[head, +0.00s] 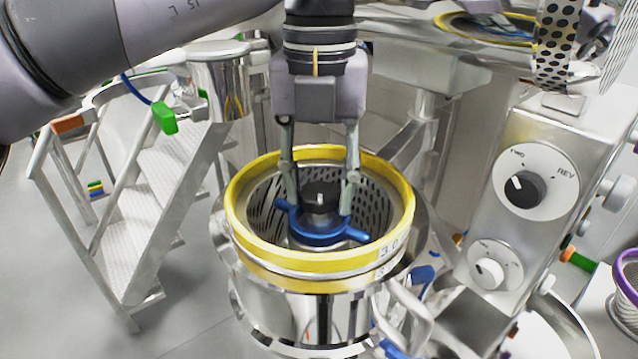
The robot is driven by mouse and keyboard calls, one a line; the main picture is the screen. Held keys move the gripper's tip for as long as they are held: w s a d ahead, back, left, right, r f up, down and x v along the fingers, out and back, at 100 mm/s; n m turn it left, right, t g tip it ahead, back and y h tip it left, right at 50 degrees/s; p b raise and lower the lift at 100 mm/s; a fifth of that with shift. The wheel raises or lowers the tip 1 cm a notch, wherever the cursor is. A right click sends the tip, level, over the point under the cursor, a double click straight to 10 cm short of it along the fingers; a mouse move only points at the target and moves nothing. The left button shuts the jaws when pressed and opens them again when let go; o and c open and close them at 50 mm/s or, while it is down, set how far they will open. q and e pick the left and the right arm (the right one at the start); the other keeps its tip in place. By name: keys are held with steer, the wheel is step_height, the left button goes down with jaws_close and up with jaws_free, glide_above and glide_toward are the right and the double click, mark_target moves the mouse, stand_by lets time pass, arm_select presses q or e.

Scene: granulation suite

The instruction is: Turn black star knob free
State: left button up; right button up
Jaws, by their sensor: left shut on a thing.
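The black star knob (321,195) sits at the centre of the basket, above a blue winged part (320,229). The basket is a perforated metal screen with a yellow rim (232,205) on a steel housing. My left gripper (320,204) points straight down into the basket. The finger tips partly hide the knob's sides and the blue part's arms. My right gripper is not in the head view.
A steel control box with a FWD/REV dial (524,188) and a smaller dial (487,272) stands close on the right. A metal stair (150,215) with handrails is at left. A purple-rimmed sieve (628,275) is at the right edge. Open grey floor shows at lower left.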

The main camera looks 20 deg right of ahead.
mark_target(320, 191)
arm_select(q)
steer(key=shift+n, duration=0.6)
steer(key=o, duration=1.2)
steer(key=shift+c, duration=0.2)
steer(key=shift+r, duration=0.15)
step_height(320, 191, up, 12)
